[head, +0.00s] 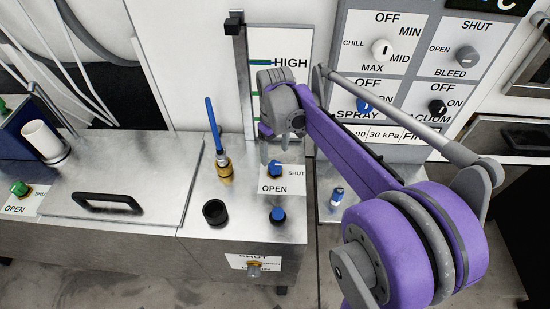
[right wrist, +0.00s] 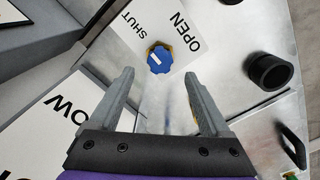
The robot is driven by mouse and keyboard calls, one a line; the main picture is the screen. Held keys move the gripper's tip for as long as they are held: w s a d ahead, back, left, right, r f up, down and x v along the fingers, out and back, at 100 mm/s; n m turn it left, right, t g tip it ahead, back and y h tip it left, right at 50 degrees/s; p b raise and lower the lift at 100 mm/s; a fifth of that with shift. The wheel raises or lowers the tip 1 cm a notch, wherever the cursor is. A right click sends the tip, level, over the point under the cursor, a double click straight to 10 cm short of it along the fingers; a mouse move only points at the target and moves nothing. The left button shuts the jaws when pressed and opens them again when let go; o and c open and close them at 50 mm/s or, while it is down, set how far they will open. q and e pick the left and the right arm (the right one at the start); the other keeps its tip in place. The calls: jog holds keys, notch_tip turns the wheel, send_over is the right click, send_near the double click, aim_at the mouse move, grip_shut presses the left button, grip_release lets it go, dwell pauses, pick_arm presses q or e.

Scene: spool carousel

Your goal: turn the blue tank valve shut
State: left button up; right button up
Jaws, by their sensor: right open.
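The blue tank valve (head: 275,171) is a blue lobed knob on a brass base, set on a white plate lettered OPEN and SHUT on the metal bench top. In the right wrist view the knob (right wrist: 158,60) lies just beyond the fingertips, between their lines, with a white mark on top. I cannot tell which word the mark points to. My right gripper (head: 284,145) hangs above and behind the knob in the head view. In the wrist view its fingers (right wrist: 160,82) are spread, empty and apart from the knob. My left gripper is out of view.
A brass fitting with a blue tube (head: 225,172) stands left of the valve. A black cup (head: 215,212) and a blue-capped peg (head: 278,215) are in front. A level gauge (head: 275,50) and control panel (head: 415,75) stand behind. A green valve (head: 19,188) is far left.

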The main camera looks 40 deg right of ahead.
aim_at(275, 165)
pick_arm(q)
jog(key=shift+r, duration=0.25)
pick_arm(e)
notch_tip(275, 165, up, 6)
jog(key=shift+f, duration=0.2)
jog(key=shift+s+f, duration=0.1)
